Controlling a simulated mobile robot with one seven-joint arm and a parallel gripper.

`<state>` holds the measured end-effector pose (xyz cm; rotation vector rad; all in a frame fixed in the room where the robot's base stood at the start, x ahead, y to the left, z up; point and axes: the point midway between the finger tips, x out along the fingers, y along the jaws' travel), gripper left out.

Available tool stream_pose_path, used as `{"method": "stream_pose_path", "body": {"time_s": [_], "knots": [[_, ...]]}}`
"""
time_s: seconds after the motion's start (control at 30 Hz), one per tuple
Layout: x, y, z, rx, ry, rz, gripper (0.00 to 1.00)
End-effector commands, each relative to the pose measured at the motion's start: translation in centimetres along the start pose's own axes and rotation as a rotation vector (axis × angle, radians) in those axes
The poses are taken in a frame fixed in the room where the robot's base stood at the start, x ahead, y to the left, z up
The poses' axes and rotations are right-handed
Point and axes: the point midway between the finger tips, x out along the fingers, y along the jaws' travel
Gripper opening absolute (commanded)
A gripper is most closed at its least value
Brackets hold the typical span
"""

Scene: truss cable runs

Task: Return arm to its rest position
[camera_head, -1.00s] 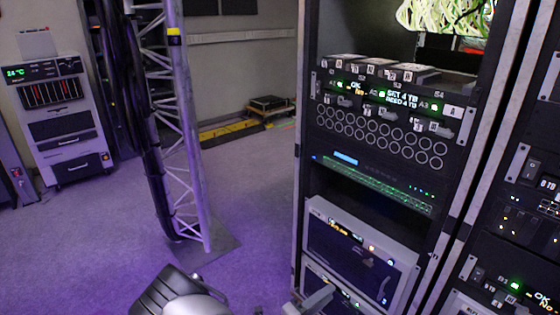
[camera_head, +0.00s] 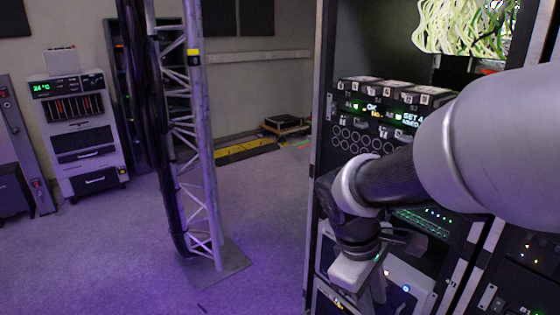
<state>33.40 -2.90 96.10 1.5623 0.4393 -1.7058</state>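My arm reaches in from the right edge of the head view and crosses in front of the equipment rack (camera_head: 313,200). Its end bends downward. My gripper (camera_head: 372,292) points down at the lower part of the rack front, near a light grey panel unit (camera_head: 408,280). The fingers are small and partly hidden by the hand, so I cannot tell whether they are open or shut. I see nothing held between them. The arm hides much of the rack's middle, including part of the round ports (camera_head: 350,138).
A lattice truss (camera_head: 200,130) with dark cables along it stands on a floor plate (camera_head: 225,262) left of the rack. A grey cabinet (camera_head: 85,145) showing 24 °C stands at the far left. Pale cables (camera_head: 460,25) bundle at the rack's top. Floor between truss and rack is clear.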

Motion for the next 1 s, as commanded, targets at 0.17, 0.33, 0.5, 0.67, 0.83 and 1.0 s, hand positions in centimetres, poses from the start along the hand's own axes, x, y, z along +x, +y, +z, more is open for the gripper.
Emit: {"method": "stream_pose_path", "body": {"time_s": [0.17,0.33,0.5,0.67,0.83,1.0], "knots": [[-4.7,-1.5,2.1,0.378,0.227,-0.030,0.25],[-7.4,-2.7,3.2,0.612,0.371,-0.060,0.25],[-9.4,-3.7,3.9,0.790,0.487,-0.086,0.25],[-12.7,-3.6,4.7,0.882,0.547,-0.105,0.25],[-16.0,-2.8,5.3,0.877,0.543,-0.104,0.25],[-20.4,-1.6,6.2,0.875,0.543,-0.104,0.25]]}}
